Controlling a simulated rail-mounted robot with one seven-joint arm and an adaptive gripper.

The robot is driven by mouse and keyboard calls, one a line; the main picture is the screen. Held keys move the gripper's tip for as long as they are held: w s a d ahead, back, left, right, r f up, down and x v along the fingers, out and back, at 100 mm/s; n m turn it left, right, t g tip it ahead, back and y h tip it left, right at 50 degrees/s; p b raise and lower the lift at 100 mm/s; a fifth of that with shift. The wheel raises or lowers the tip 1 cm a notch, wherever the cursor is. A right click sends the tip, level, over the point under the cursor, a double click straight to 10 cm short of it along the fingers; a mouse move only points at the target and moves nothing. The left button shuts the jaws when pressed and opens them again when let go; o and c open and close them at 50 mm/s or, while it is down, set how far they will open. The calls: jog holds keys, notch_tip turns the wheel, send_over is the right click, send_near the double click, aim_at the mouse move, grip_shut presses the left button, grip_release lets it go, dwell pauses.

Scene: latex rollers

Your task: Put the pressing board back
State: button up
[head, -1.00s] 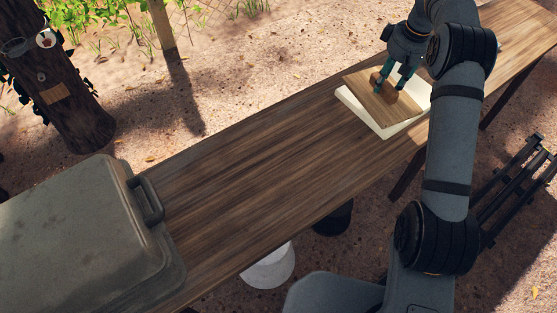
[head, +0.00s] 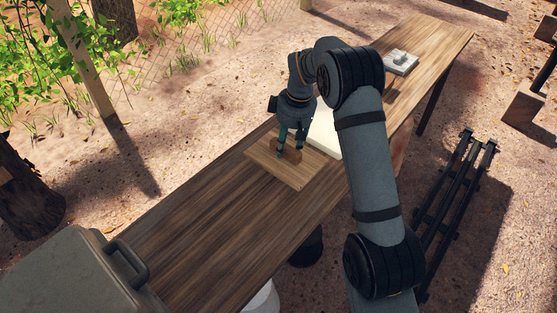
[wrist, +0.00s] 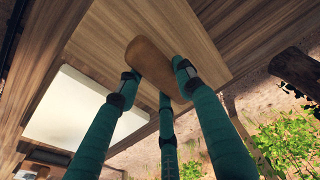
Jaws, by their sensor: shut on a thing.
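The pressing board (head: 268,168) is a flat square wooden board with a raised brown handle (head: 294,148). My gripper (head: 291,145) is shut on this handle from above. In the wrist view the fingers close around the handle (wrist: 150,62), with the board's pale wood (wrist: 190,30) behind it. The board is roughly level over the table, left of a white slab (head: 324,133). I cannot tell if it touches the tabletop. My arm hides part of the slab, which also shows in the wrist view (wrist: 75,112).
The long wooden table (head: 185,225) is bare between the board and a grey lidded case (head: 70,275) at lower left. A small grey block-like object (head: 400,62) sits near the far end. A black rail-like frame (head: 450,210) stands on the ground at right.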

aim_at(279, 160)
jog(key=shift+s+a+f, duration=0.3)
jog(key=shift+a+f, duration=0.1)
jog(key=shift+a, duration=0.25)
jog(key=shift+s+a+f, duration=0.25)
jog(key=shift+a+f, duration=0.15)
jog(key=shift+a, duration=0.2)
jog(key=shift+f+p, duration=0.7)
jog(key=shift+f, duration=1.3)
jog(key=shift+f, duration=0.1)
jog(key=o, duration=1)
jog(key=shift+r, duration=0.25)
notch_tip(279, 160, up, 12)
jog(key=s+d+b, duration=0.1)
jog(key=shift+s+d+f, duration=0.15)
jog(key=shift+d+f, duration=0.05)
